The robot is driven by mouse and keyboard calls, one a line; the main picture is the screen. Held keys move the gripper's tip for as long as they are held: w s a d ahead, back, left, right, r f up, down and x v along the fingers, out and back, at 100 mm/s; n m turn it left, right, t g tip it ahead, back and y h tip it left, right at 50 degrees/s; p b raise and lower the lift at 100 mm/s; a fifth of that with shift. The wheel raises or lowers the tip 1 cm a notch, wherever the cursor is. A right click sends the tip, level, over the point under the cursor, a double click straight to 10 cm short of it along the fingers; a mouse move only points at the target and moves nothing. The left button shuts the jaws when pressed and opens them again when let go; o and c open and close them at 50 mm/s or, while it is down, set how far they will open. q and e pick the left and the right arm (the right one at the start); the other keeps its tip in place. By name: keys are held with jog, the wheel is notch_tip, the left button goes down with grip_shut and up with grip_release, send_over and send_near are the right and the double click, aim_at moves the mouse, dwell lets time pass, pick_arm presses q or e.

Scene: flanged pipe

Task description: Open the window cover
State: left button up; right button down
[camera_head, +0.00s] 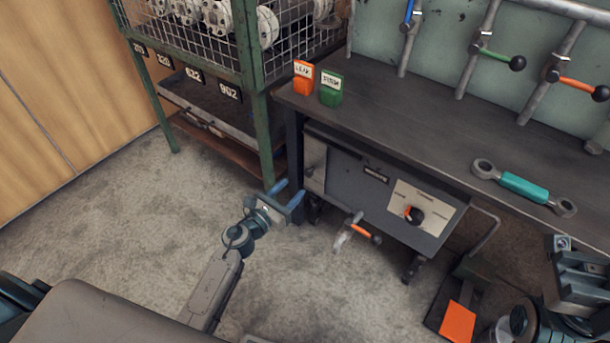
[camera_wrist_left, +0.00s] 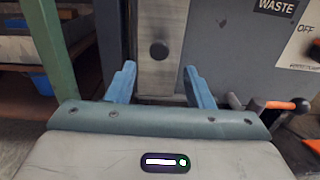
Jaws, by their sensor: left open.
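A narrow light metal plate with a dark round knob, which looks like the window cover (camera_head: 315,166), is upright at the left end of the grey cabinet front under the bench. In the left wrist view the cover (camera_wrist_left: 160,20) is straight ahead. My left gripper (camera_head: 288,193) is open and empty, low in front of the cabinet. In the left wrist view its two blue fingers (camera_wrist_left: 159,84) stand left and right of the plate, below the knob. Contact cannot be told. Part of my right arm (camera_head: 515,320) shows at the lower right; its fingertips cannot be made out.
The cabinet (camera_head: 360,205) has a dial panel (camera_head: 425,212) and an orange-handled valve (camera_head: 360,232). A green rack (camera_head: 262,130) stands close on the left. The bench top (camera_head: 415,120) holds orange and green tags and a teal-handled link (camera_head: 525,187).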

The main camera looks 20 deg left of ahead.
aim_at(307, 174)
pick_arm(q)
jog(key=x, duration=0.7)
jog(key=shift+w+d+f, duration=0.1)
jog(key=shift+w, duration=0.2)
grip_shut()
